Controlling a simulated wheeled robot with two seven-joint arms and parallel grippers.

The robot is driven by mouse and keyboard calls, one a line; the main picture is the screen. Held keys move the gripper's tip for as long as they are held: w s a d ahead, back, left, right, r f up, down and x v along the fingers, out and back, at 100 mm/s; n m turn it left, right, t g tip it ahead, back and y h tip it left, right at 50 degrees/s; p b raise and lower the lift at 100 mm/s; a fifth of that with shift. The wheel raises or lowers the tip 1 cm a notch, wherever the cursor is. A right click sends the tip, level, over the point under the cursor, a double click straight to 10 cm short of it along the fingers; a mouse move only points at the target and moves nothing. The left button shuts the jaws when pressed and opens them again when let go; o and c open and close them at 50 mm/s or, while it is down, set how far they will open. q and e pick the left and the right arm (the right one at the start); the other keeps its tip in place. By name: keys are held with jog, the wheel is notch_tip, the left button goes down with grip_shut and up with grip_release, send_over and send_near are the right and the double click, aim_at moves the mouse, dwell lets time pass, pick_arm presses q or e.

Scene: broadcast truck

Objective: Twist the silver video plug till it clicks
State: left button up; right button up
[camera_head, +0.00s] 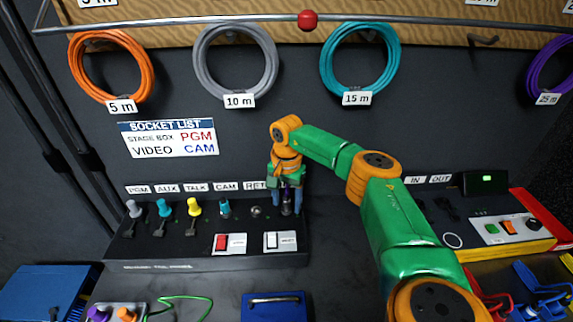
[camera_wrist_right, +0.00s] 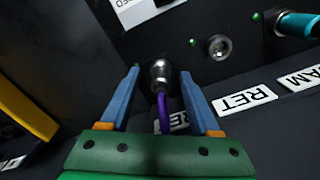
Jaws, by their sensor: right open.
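The silver video plug (camera_wrist_right: 160,76) sits at a socket at the right end of the socket panel, with a purple cable running from it. In the head view the plug (camera_head: 287,206) is mostly covered by my right gripper. My right gripper (camera_head: 287,208) is lowered over it. In the right wrist view the blue fingers of this gripper (camera_wrist_right: 162,82) stand on either side of the plug, apart from it, with visible gaps. Whether the plug is locked cannot be told. My left gripper is out of view.
An empty socket (camera_wrist_right: 217,47) is beside the plug, and a teal plug (camera_head: 225,209) is farther left. Yellow (camera_head: 194,208) and other plugs continue along the panel (camera_head: 140,245). Red (camera_head: 222,242) and white (camera_head: 272,241) switches lie in front. A blue case (camera_head: 275,308) stands nearer.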

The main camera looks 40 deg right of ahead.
jog(key=shift+w+f, duration=0.1)
jog(key=shift+f, duration=0.05)
grip_shut()
jog(key=c, duration=0.9)
grip_release()
grip_shut()
jog(key=shift+m, duration=0.4)
jog(key=o, duration=0.9)
grip_release()
